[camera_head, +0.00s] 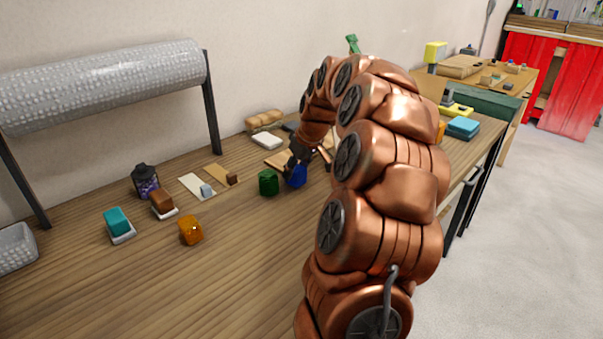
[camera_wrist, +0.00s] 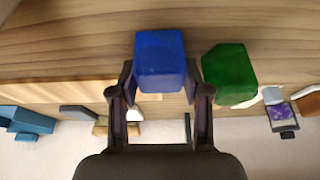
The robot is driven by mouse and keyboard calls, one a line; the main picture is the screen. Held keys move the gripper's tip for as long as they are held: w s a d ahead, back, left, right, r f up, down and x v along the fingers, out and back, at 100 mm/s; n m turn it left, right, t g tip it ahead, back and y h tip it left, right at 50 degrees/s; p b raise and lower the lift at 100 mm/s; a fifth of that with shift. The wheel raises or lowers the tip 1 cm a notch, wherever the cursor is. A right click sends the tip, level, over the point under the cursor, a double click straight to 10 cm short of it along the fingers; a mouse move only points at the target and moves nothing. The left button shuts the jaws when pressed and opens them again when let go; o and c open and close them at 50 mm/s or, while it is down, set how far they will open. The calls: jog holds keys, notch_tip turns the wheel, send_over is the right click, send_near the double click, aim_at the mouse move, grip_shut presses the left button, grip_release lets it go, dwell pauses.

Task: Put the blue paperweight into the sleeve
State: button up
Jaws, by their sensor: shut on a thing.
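My gripper (camera_head: 299,160) is low over the workbench, with its fingers on either side of the blue paperweight (camera_head: 297,179). In the wrist view the blue paperweight (camera_wrist: 160,58) sits between the fingertips of my gripper (camera_wrist: 160,78), which is shut on it. I cannot tell whether its underside touches the bench. A green paperweight (camera_head: 268,183) stands close by on the left, and on the right in the wrist view (camera_wrist: 229,76). I cannot make out for certain which thing is the sleeve; white padded pieces hold the teal block (camera_head: 117,221) and the brown block (camera_head: 162,201).
An amber block (camera_head: 191,231) stands alone on the bench (camera_head: 150,285). A dark jar (camera_head: 145,182) and flat cards (camera_head: 197,187) lie left of my gripper. A bubble-wrap roll (camera_head: 105,85) hangs on a stand at the back left. The bench's front left is clear.

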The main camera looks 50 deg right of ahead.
grip_shut()
